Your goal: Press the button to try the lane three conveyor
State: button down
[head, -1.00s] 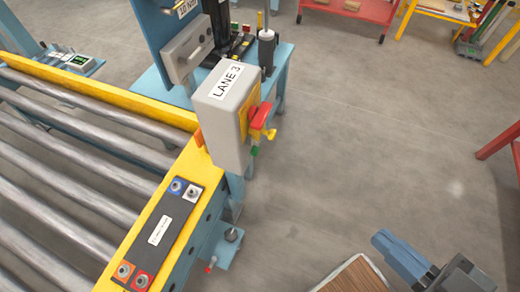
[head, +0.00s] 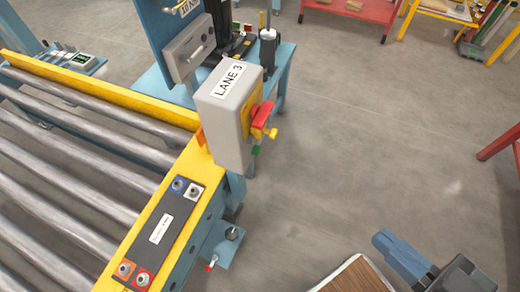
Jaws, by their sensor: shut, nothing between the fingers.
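A grey box (head: 224,122) labelled LANE 3 (head: 227,80) stands at the edge of the roller conveyor (head: 75,170). On its right side, over a yellow plate, is a red part (head: 262,114) with a yellow piece (head: 270,133) beside it. A green button (head: 255,150) shows below them, seen nearly edge-on. My gripper (head: 383,240) is at the lower right, shut and empty, well apart from the box and pointing up and left.
A dark panel (head: 162,229) with blue, white, orange and red corner buttons lies on the yellow rail. A blue bench (head: 283,62) with tools stands behind the box. A brown board (head: 352,278) is near my gripper. The grey floor between is clear.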

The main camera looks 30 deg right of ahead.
aim_at(256, 151)
jog(key=z, duration=1.7)
jog(key=k+j, duration=0.2)
jog(key=k, duration=0.2)
jog(key=k+j, duration=0.2)
jog(key=k, duration=0.2)
